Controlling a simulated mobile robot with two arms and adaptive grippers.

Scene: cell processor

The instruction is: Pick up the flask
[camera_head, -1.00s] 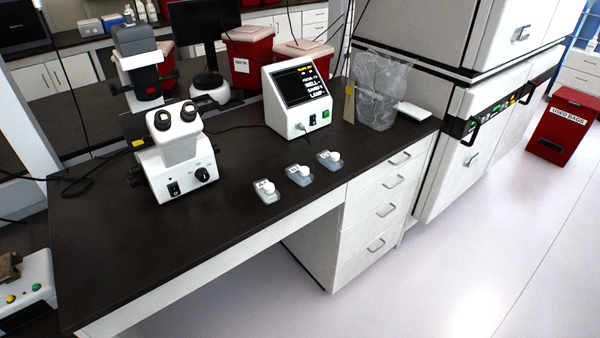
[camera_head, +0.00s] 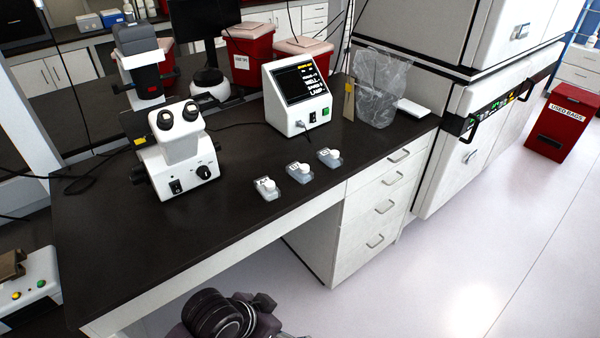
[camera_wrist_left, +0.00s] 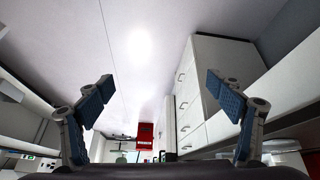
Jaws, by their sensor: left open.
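Three small clear flasks with white caps lie on the dark bench top near its front edge in the head view: a left flask (camera_head: 267,188), a middle flask (camera_head: 299,172) and a right flask (camera_head: 329,158). They sit apart from one another in a slanting row. My left gripper (camera_wrist_left: 160,100) is open and empty in the left wrist view, its blue-padded fingers wide apart, with floor and drawers behind. No flask shows between them. In the head view part of my arm shows at the bottom edge, below the bench front. My right gripper is not seen.
A white microscope (camera_head: 178,155) stands left of the flasks. A screen unit (camera_head: 297,100) and a clear bag (camera_head: 376,90) stand behind them. The bench top (camera_head: 160,240) in front of the microscope is bare. Drawers (camera_head: 378,210) are under the bench's right end.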

